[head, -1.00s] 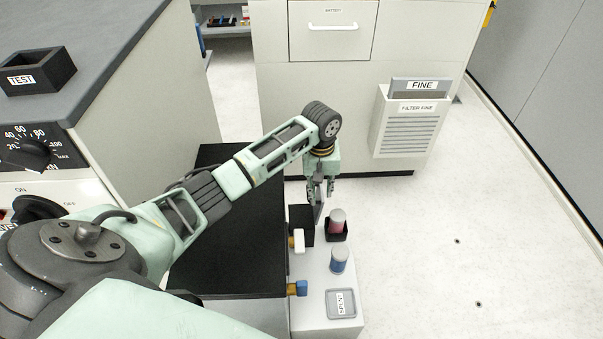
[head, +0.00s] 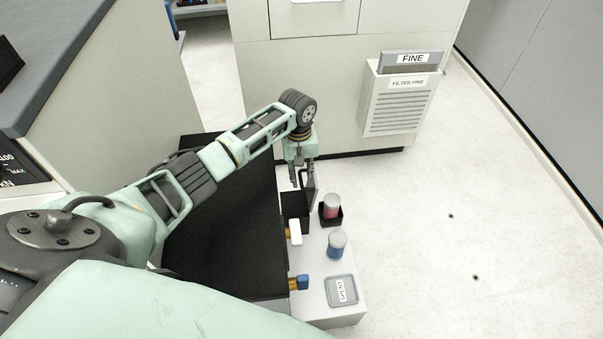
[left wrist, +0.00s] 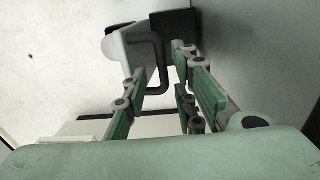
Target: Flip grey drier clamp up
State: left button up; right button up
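The grey clamp (head: 313,192) stands upright as a thin plate at the black block (head: 294,208) on the white bench unit. My left gripper (head: 302,180) points down just above the block, on the left side of the clamp. Its fingers are apart. In the left wrist view, my left gripper (left wrist: 165,88) has its fingers spread, with a dark bent bar (left wrist: 158,58) just beyond and between them. That bar seems to belong to the clamp; no firm grip on it shows. A pale rounded part (left wrist: 121,45) lies beside the bar. My right gripper is out of view.
A red-filled container (head: 332,206) in a black holder and a blue-filled one (head: 337,244) stand close to the right. White (head: 295,232) and blue (head: 299,283) valve handles and a SPENT tray (head: 341,290) are nearer. Floor to the right is clear.

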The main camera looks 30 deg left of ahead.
pick_arm(q)
jog(key=shift+f, duration=0.3)
jog(key=shift+c, duration=0.4)
grip_shut()
